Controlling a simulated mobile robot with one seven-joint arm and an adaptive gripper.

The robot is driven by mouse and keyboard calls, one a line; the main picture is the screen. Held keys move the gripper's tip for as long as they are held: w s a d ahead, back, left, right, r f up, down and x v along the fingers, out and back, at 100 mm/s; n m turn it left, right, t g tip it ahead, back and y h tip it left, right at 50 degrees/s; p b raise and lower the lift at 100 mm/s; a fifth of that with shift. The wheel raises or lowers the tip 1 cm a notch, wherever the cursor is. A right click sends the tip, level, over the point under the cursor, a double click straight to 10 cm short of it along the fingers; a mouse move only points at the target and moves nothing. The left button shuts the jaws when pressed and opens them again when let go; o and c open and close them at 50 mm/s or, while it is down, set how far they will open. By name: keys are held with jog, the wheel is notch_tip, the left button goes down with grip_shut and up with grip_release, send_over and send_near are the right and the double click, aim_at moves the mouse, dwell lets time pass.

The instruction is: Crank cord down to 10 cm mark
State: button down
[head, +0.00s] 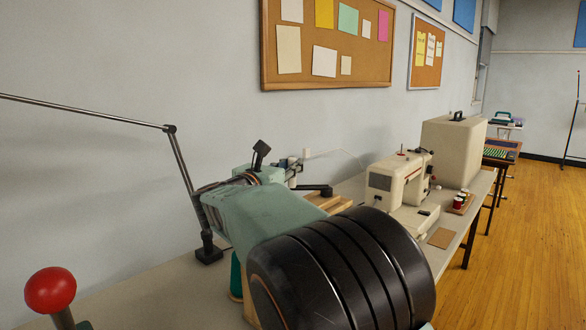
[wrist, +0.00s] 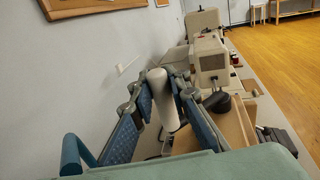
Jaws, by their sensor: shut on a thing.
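In the wrist view my gripper (wrist: 162,82) has its two blue-padded fingers closed on a pale, upright cylindrical handle (wrist: 167,108), which looks like the crank's grip. The fingers stand on either side of it. A wooden board (wrist: 236,126) lies just beyond and to the right, with a dark round part (wrist: 218,102) above it. In the head view the board (head: 331,204) shows behind my green arm, with a black lever (head: 315,190) over it. My arm hides most of the winding device and the grasp there. I cannot make out the cord or a 10 cm mark.
A cream sewing machine (head: 398,181) and its pale case (head: 453,150) stand farther along the table. Small spools (head: 460,202) lie near its right edge. A thin jointed stand (head: 208,253) rises at the left, close to my arm. A red ball (head: 51,291) is at the lower left.

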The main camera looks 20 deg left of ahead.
jog(key=c, duration=1.8)
grip_release()
jog(key=shift+a, duration=0.1)
jog(key=shift+c, duration=0.2)
jog(key=shift+s, duration=0.1)
jog(key=s+p, duration=0.2)
jog(key=s, duration=0.2)
jog(key=s+d+n+y+p, duration=0.1)
jog(key=s+p, duration=0.1)
jog(key=s, duration=0.3)
jog(key=s+y+p, duration=0.1)
jog(key=s+p, duration=0.1)
jog(key=s, duration=0.2)
jog(key=shift+s+d+n, duration=0.3)
jog(key=shift+s+d, duration=0.1)
